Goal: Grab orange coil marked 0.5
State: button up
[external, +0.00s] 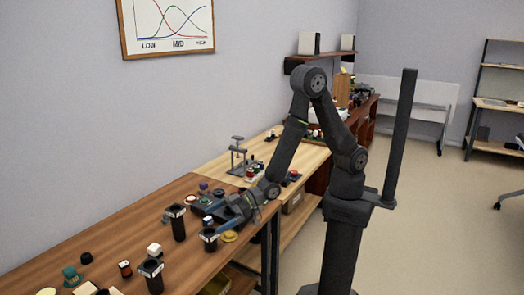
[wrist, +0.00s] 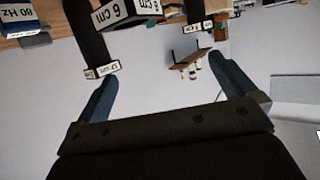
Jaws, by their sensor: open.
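I cannot pick out an orange coil marked 0.5 in either view. In the external view, my gripper (external: 222,218) is low over the near wooden bench, among black cylinders and small parts. In the wrist view, my gripper (wrist: 163,68) has its two blue-grey fingers wide apart with nothing held between them. A teal spool-like part (external: 71,275) lies at the bench's lower left, and a yellowish round part (external: 229,237) lies at its right edge. Their markings are too small to read.
Black cylinders with pale labels (external: 177,223) stand near my gripper; another (external: 151,275) is nearer the camera. The wrist view shows a box marked "6 cm" (wrist: 112,12) and a blue "60 Hz" box (wrist: 20,20). A stand (external: 237,157) is on the farther bench.

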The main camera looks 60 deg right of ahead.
jog(key=c, duration=0.9)
jog(key=shift+c, duration=0.2)
jog(key=m+g+h, duration=0.3)
jog(key=h, duration=0.4)
send_near(127, 263)
jog(key=shift+h, duration=0.3)
jog(key=shift+a+x, duration=0.1)
jog(key=shift+x, duration=2.45)
jog(key=shift+a+x, duration=0.15)
jog(key=shift+x, duration=2.4)
